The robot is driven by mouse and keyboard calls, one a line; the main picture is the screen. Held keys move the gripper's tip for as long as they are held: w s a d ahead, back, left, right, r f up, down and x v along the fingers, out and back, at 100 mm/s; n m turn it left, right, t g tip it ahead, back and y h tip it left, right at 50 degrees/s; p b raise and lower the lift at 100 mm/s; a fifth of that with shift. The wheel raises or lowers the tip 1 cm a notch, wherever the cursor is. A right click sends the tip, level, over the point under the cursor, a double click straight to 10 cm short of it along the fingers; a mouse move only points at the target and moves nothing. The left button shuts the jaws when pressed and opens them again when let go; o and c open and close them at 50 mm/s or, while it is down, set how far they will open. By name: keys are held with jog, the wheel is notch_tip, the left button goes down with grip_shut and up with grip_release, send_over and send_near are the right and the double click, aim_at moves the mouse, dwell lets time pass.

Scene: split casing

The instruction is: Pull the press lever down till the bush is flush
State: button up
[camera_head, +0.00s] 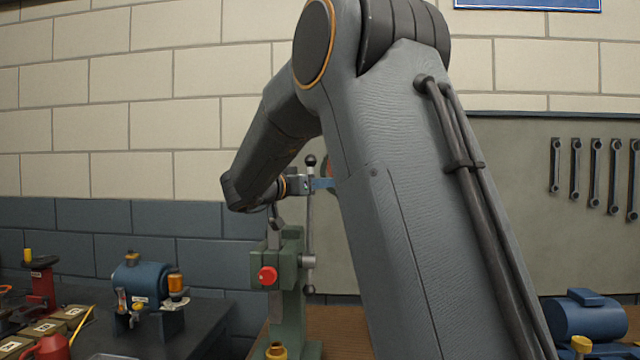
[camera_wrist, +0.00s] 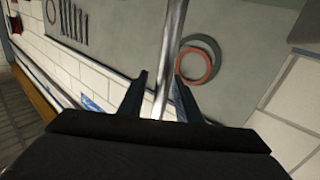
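The green press (camera_head: 290,265) stands on a brown bench top in the head view, with a red round part on its front. Its metal press lever (camera_head: 310,220) stands nearly upright, with a black knob at the top. A brass-coloured part (camera_head: 277,351), perhaps the bush, shows low at the picture's bottom edge; its seating cannot be made out. My gripper (camera_head: 318,184) is at the lever's upper part, below the knob. In the wrist view the lever rod (camera_wrist: 167,75) runs between the fingers (camera_wrist: 161,82), with a visible gap on the left side, so they look open around it.
A blue machine (camera_head: 148,282) stands on the dark bench at left, near a red stand (camera_head: 42,285). A blue motor-like unit (camera_head: 587,318) is at lower right. Wrenches (camera_head: 595,170) hang on the wall panel. My arm hides the area right of the press.

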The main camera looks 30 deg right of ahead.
grip_shut()
dwell(1.4)
